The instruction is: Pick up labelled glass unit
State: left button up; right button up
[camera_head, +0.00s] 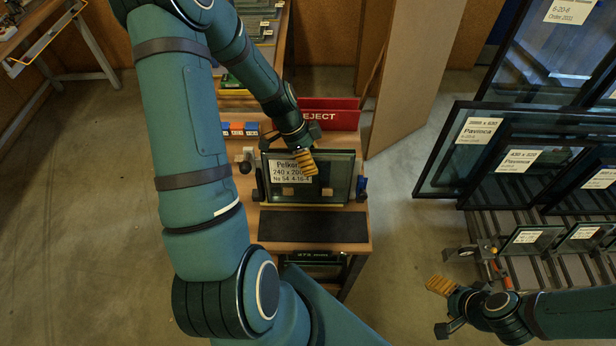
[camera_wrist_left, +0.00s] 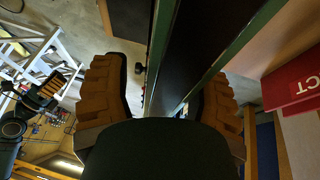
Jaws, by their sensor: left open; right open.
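The labelled glass unit (camera_head: 335,185) stands upright on a small wooden bench, with a white label (camera_head: 290,171) on its front left part. My left gripper (camera_head: 306,160) is over its upper edge, in front of part of the label. In the left wrist view my left gripper (camera_wrist_left: 163,95) is open, with the glass unit (camera_wrist_left: 185,60) edge-on between its ribbed tan pads. Gaps show beside the glass, though contact low down is hidden. My right gripper (camera_head: 441,305) is open and empty at the lower right, away from the bench.
A red reject bin (camera_head: 330,114) stands behind the glass unit, and a dark mat (camera_head: 313,227) lies in front. Small blue and orange blocks (camera_head: 239,129) sit at the bench's back left. Large framed panes (camera_head: 480,140) lean on a slatted rack at right. Floor between is clear.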

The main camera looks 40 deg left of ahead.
pick_arm(q)
jog(key=shift+f+b, duration=0.25)
jog(key=shift+b, duration=0.3)
dwell(0.4)
jog(key=shift+o, duration=0.2)
jog(key=c, duration=1)
jog(key=shift+s+d+f, duration=0.1)
jog(key=shift+s, duration=0.1)
grip_shut()
